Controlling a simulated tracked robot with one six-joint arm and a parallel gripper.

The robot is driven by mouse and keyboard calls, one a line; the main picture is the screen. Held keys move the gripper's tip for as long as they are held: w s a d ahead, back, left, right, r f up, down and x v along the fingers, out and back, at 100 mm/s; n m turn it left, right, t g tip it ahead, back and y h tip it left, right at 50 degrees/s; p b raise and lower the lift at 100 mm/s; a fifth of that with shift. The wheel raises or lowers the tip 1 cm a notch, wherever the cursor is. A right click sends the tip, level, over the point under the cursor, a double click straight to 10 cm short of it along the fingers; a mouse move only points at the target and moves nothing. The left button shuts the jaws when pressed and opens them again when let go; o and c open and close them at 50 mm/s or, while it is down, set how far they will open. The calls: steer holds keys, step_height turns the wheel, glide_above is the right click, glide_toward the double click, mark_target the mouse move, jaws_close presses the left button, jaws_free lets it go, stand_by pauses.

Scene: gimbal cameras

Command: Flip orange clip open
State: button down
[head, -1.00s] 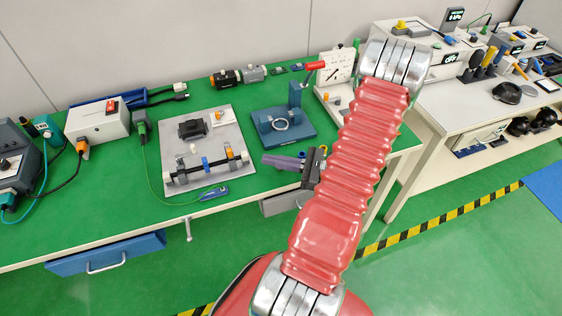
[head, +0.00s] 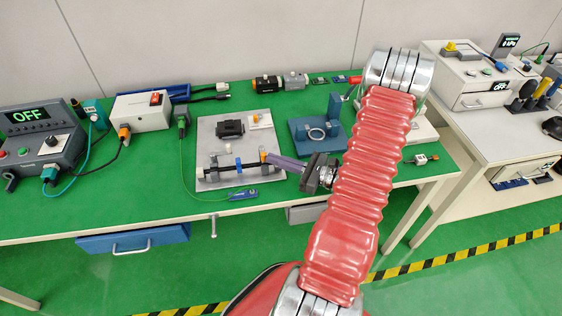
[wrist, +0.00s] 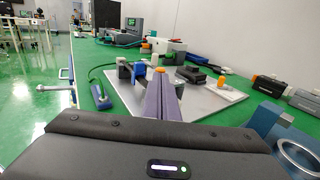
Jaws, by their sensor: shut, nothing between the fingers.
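The orange clip (head: 263,156) sits at the right end of a black bar (head: 232,168) on a light grey plate (head: 209,133). A blue clip (head: 238,164) is on the bar to its left. My gripper (head: 270,159) is shut and empty, with its purple fingers pointing left at the orange clip. The fingertips appear close to it or touching; I cannot tell which. In the wrist view the orange clip (wrist: 160,70) shows just beyond the fingertips (wrist: 158,78), which hide its lower part. The blue clip (wrist: 138,71) stands left of them.
A black block (head: 229,128) sits at the back of the plate. A blue fixture with a ring (head: 316,134) stands to the right, near my arm. A blue tool with a green cord (head: 243,195) lies in front of the plate. The green bench top is clear at front left.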

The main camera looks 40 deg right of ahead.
steer(key=shift+w+a, duration=0.1)
steer(key=shift+a, duration=0.3)
stand_by(0.5)
steer(key=shift+w+a, duration=0.2)
steer(key=shift+a, duration=0.3)
steer(key=shift+w+a, duration=0.2)
steer(key=shift+a, duration=0.3)
steer(key=shift+w+a, duration=1.15)
steer(key=shift+a, duration=0.2)
steer(key=shift+s, duration=0.1)
steer(key=shift+s, duration=0.6)
steer(key=s, duration=0.4)
steer(key=shift+s, duration=0.35)
steer(key=s, duration=0.8)
steer(key=shift+a, duration=0.3)
steer(key=shift+d, duration=0.1)
